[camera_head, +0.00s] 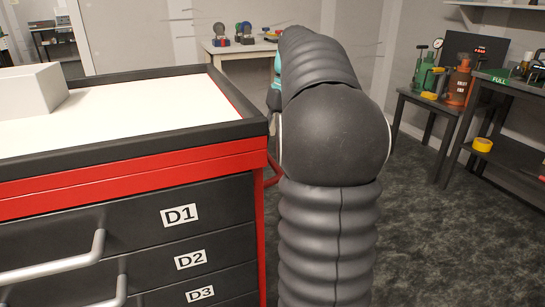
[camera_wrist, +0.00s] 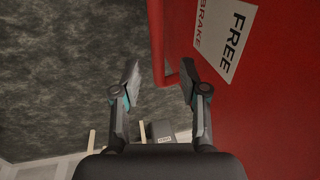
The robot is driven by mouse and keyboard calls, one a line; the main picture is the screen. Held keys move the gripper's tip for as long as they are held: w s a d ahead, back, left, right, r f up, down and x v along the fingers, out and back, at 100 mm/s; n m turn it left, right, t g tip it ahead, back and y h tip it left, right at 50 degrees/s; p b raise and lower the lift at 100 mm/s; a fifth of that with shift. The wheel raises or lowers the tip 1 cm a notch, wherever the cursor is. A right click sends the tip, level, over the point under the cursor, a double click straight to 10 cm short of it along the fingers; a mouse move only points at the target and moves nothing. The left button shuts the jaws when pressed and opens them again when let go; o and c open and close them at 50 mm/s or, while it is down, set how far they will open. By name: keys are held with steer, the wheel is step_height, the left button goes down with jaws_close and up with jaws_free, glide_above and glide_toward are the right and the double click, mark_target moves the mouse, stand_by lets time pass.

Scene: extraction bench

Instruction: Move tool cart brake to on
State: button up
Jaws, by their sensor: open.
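The tool cart (camera_head: 130,168) is red and black and stands at the left of the head view. Its red side panel (camera_wrist: 270,110) fills the right of the wrist view. A white label (camera_wrist: 225,35) on the panel shows the words "FREE" and "BRAKE". A red bar (camera_wrist: 157,45) stands out beside the panel and bends toward it at its lower end. I cannot tell for sure whether this is the brake lever. My gripper (camera_wrist: 160,76) is open, with one finger on each side of the bar's lower end. It does not clearly touch the bar.
A white box (camera_head: 30,92) sits on the cart's top. Drawer handles (camera_head: 55,268) stick out at the front. A bench (camera_head: 440,105) with red and green equipment is at the right, with yellow tape (camera_head: 482,145) below. Dark floor (camera_head: 430,230) is clear to the right.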

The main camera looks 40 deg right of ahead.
mark_target(271, 159)
steer(key=shift+b+x, duration=0.3)
steer(key=shift+x, duration=1.75)
jaws_close()
